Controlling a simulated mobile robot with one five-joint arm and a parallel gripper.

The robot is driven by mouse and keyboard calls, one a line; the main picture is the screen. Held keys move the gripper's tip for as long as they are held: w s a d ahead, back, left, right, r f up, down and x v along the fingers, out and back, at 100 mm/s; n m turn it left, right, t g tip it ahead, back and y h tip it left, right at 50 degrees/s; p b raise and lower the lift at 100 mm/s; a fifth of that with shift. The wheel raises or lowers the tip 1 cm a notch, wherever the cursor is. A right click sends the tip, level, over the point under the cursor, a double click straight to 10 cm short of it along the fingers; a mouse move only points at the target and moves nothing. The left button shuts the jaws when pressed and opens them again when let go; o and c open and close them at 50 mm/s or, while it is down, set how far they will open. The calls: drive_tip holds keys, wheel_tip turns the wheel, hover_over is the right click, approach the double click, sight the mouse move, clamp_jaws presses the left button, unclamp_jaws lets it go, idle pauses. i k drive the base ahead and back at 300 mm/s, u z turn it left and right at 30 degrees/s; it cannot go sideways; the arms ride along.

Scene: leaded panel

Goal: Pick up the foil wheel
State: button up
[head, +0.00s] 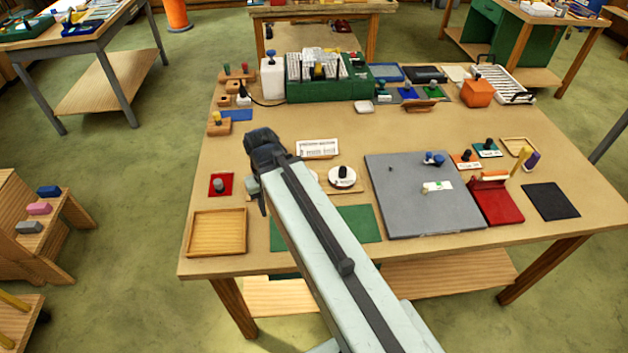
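I cannot tell for sure which thing is the foil wheel. A white round piece with a black knob (343,176) lies just right of my arm and could be it. My gripper (256,192) is at the end of my arm, over the left part of the workbench (290,120). It is left of the white round piece and apart from it. The gripper's fingers are small and partly hidden by the arm, so their opening does not show. My arm also covers part of the bench below.
A red square with a grey knob (220,184) and a wooden tray (217,232) lie at left. A green mat (352,224), grey board (408,205), red block (497,202) and black mat (550,201) lie along the front. A green rack (316,91) stands at the back.

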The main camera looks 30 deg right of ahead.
sight(340, 178)
drive_tip(key=u, duration=2.6)
drive_tip(key=k, duration=1.75)
drive_tip(key=z, duration=0.45)
drive_tip(key=i, duration=1)
drive_tip(key=u, duration=0.05)
